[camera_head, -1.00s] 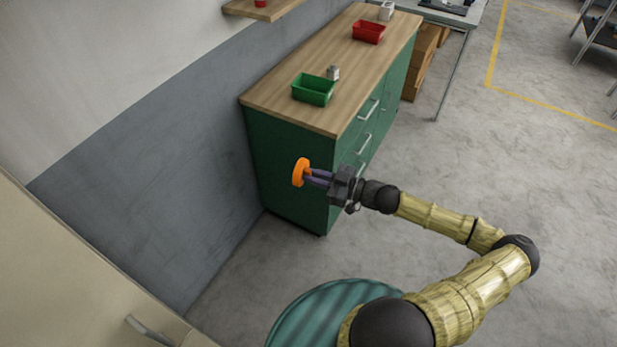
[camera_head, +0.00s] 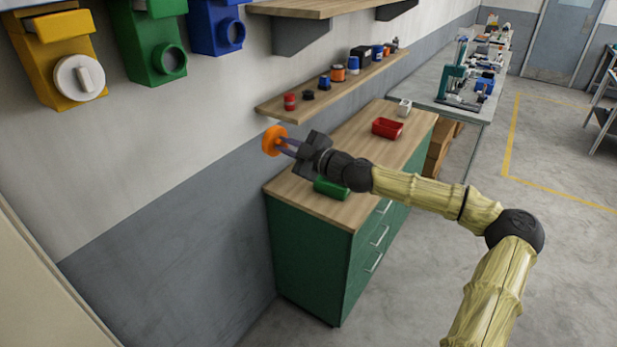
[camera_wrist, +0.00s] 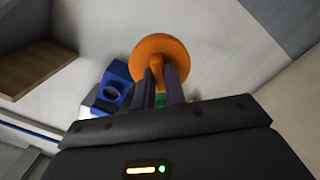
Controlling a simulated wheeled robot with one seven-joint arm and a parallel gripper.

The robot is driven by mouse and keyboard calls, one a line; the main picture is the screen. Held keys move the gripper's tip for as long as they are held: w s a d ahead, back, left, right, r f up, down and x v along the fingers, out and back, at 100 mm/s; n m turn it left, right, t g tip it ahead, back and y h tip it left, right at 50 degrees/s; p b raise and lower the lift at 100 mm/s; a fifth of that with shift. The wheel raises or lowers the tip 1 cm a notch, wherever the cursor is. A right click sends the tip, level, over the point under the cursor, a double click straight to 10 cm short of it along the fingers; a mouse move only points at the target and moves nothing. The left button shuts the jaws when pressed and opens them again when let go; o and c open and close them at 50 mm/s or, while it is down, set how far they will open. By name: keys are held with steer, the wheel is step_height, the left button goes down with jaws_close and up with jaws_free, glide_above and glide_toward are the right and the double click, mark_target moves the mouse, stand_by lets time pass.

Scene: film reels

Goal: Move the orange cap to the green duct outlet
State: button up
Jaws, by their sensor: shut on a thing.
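The green duct outlet (camera_head: 150,45) is on the wall at the upper left, with an open round mouth facing out. My gripper is below and right of it, well apart. In the wrist view a bit of green shows between the fingers.
A yellow outlet (camera_head: 62,60) with a white cap and a blue outlet (camera_head: 216,25) flank the green one. A wall shelf (camera_head: 335,84) holds several small items. Below is a green cabinet (camera_head: 310,255) with a green bin (camera_head: 331,188) and a red bin (camera_head: 387,128).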

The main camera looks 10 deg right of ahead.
steer(key=a+r+n+p, duration=0.1)
steer(key=a+r, duration=0.3)
steer(key=r, duration=0.3)
steer(key=a+r+n, duration=0.1)
steer(key=a+r, duration=0.3)
steer(key=r, duration=0.2)
steer(key=n+p, duration=0.1)
steer(key=n, duration=0.1)
glide_toward(174, 59)
steer(key=shift+s+d+f+g+y, duration=0.15)
steer(key=shift+d+g+y, duration=0.2)
steer(key=shift+d, duration=0.2)
steer(key=shift+a, duration=0.1)
steer(key=shift+p+x, duration=1.9)
steer(key=shift+x, duration=0.45)
steer(key=shift+x, duration=1.4)
